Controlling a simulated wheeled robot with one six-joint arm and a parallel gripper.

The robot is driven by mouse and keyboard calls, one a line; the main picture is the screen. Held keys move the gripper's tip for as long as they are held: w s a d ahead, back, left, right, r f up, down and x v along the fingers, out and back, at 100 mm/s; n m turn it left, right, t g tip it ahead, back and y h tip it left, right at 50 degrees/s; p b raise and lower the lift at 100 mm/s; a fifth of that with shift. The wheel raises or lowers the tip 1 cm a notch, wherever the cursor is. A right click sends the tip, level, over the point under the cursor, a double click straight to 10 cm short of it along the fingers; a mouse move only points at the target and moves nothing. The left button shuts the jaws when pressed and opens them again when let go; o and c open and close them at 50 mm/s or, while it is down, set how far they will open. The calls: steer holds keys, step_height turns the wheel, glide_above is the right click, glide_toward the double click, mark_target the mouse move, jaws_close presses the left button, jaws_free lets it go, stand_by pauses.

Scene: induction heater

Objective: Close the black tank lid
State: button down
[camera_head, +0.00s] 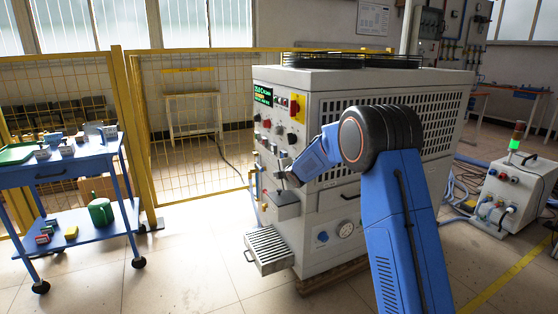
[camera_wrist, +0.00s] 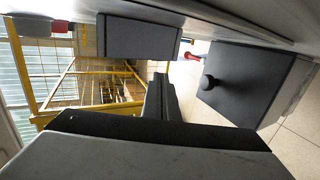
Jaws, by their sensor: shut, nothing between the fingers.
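The black tank lid (camera_wrist: 245,82) is a dark flat plate with a round black knob (camera_wrist: 207,82), at the right of the wrist view. A light grey tank wall shows along its right edge; the lid looks flat against the tank, but I cannot tell whether it is fully seated. In the head view the small grey tank (camera_head: 286,211) sticks out from the machine's front. My gripper (camera_head: 287,181) is just above it, partly hidden by my arm. In the wrist view its dark fingers (camera_wrist: 161,85) are together and empty, left of the knob and apart from it.
The white machine's front (camera_wrist: 225,18) runs close along the top of the wrist view, with a grey box (camera_wrist: 139,38) on it. A slatted tray (camera_head: 270,247) juts out below the tank. A blue cart (camera_head: 70,165) stands left; open floor lies between.

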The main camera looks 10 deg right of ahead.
step_height(320, 180, up, 9)
steer(key=shift+a+r, duration=0.2)
steer(key=shift+a, duration=0.1)
stand_by(0.4)
